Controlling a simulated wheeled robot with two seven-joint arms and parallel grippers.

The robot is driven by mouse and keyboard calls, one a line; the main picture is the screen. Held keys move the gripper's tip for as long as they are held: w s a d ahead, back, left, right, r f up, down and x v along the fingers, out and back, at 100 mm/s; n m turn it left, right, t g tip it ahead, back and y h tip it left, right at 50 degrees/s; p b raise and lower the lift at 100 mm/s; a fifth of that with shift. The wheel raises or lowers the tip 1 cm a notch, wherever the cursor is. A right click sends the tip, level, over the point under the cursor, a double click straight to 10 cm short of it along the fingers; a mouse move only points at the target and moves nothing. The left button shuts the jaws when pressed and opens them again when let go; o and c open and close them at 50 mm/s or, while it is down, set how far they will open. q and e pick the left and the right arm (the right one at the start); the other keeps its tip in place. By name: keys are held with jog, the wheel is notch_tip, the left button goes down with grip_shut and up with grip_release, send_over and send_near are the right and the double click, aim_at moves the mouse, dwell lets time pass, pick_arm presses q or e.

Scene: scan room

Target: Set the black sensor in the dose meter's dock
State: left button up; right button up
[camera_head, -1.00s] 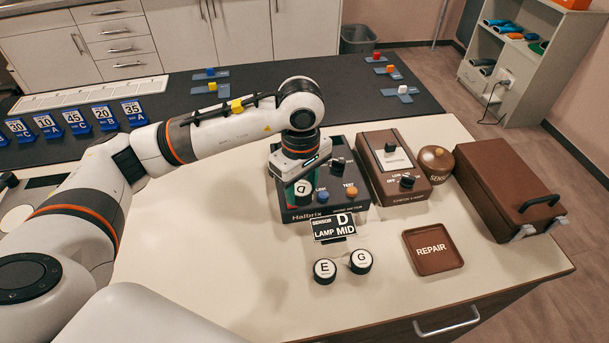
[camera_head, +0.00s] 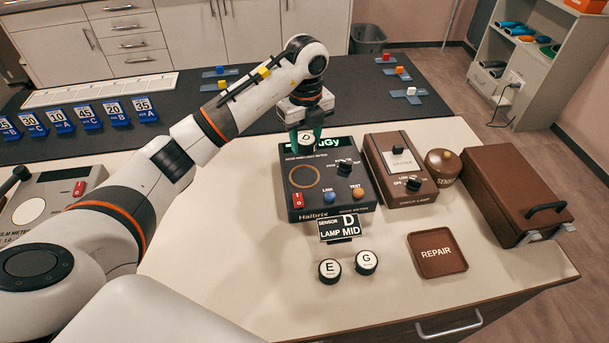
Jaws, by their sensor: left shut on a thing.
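My left gripper (camera_head: 306,142) is shut on the sensor marked D (camera_head: 306,136), which has a white top. It holds the sensor over the back of the dose meter (camera_head: 347,203), in front of part of the lit display (camera_head: 335,142). The gap between sensor and meter is hard to judge. The dock, a dark round spot with a tan ring (camera_head: 305,176), lies bare on the meter's top, nearer than the sensor. A card (camera_head: 341,229) at the meter's front reads "SENSOR D, LAMP MID". My right gripper is not in view.
Sensors E (camera_head: 330,271) and G (camera_head: 366,262) sit on the table in front. The check lamp box (camera_head: 410,195), a brown pot (camera_head: 443,166), a brown case (camera_head: 515,195) and the REPAIR tray (camera_head: 441,268) stand to the right.

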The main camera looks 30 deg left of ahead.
pick_arm(q)
jog(key=shift+w+a+f+n, duration=0.15)
jog(key=shift+a+n, duration=0.05)
jog(key=shift+n, duration=0.9)
jog(key=p, duration=0.1)
send_over(304, 176)
notch_tip(304, 176, down, 5)
jog(key=shift+d+f, duration=0.1)
jog(key=shift+f, duration=0.1)
notch_tip(304, 176, down, 4)
jog(key=shift+f+p, duration=0.15)
jog(key=shift+p, duration=0.35)
jog(key=shift+f, duration=0.25)
jog(key=o, duration=1)
jog(key=shift+r, duration=0.5)
notch_tip(304, 176, up, 11)
jog(key=b, duration=0.2)
jog(key=shift+r+b, duration=0.2)
jog(key=shift+b, duration=0.1)
